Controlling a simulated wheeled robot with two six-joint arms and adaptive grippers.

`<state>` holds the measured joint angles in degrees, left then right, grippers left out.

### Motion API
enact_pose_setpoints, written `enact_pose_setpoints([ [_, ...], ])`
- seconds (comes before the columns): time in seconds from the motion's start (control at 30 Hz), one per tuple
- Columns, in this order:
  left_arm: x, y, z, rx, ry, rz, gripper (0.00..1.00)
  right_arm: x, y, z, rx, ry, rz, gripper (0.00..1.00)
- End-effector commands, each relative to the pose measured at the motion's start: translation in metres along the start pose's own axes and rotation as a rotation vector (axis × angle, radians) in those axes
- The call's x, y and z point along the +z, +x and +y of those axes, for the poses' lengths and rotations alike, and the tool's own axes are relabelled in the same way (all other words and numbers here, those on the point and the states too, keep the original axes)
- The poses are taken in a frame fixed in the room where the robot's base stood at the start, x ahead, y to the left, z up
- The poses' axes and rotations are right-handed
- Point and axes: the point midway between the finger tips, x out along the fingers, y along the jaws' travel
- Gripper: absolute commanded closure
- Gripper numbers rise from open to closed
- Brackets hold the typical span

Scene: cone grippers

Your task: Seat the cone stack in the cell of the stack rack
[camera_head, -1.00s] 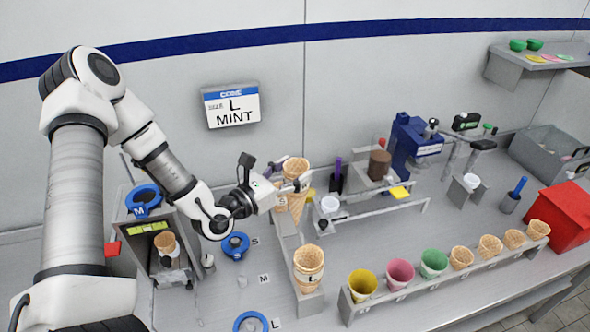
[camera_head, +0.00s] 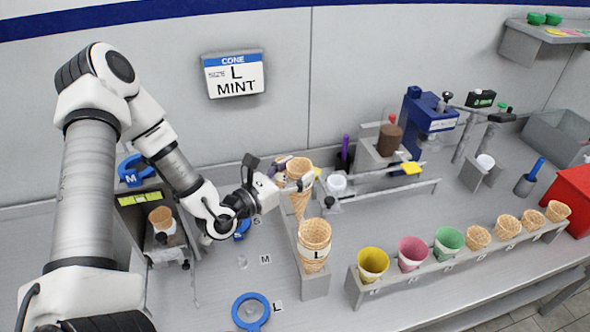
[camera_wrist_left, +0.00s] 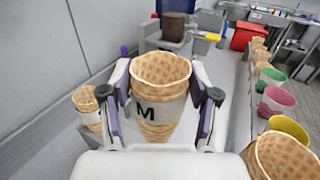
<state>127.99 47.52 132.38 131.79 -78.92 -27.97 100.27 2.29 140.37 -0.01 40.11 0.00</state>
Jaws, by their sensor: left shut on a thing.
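My left gripper (camera_head: 290,183) is shut on a waffle cone stack (camera_head: 299,172), which is upright. In the left wrist view the held cone stack (camera_wrist_left: 160,75) has a white band marked M, and the left gripper's fingers (camera_wrist_left: 163,105) are on both sides of it. The grey stack rack (camera_head: 315,287) is below it, with an L-marked stack (camera_head: 314,238) at its near end. Another cone stack (camera_wrist_left: 87,103) is left of the held one in the wrist view. The held stack's lower tip and the cell are hidden, so I cannot tell whether it touches the rack. My right gripper is not in view.
A rack of colored cups and cones (camera_head: 455,262) runs to the right. A blue machine (camera_head: 428,125) and a low metal stand (camera_head: 385,195) are behind. A blue ring (camera_head: 250,312) lies at the front.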

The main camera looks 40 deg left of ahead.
Motion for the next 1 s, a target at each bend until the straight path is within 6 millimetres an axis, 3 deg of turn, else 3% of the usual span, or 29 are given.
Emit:
enact_pose_setpoints([
  [0.03, -0.010, 0.000, 0.000, 0.000, 0.000, 0.000, 0.59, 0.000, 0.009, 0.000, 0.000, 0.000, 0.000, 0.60],
  [0.53, -0.057, -0.001, 0.000, 0.000, 0.000, 0.000, 0.58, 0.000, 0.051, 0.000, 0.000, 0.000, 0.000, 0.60],
  [0.97, -0.063, -0.001, 0.000, 0.000, 0.000, 0.000, 0.59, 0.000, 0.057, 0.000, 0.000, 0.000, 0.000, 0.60],
  [1.0, -0.063, -0.001, 0.000, 0.000, 0.000, 0.000, 0.32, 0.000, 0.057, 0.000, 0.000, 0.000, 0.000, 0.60],
])
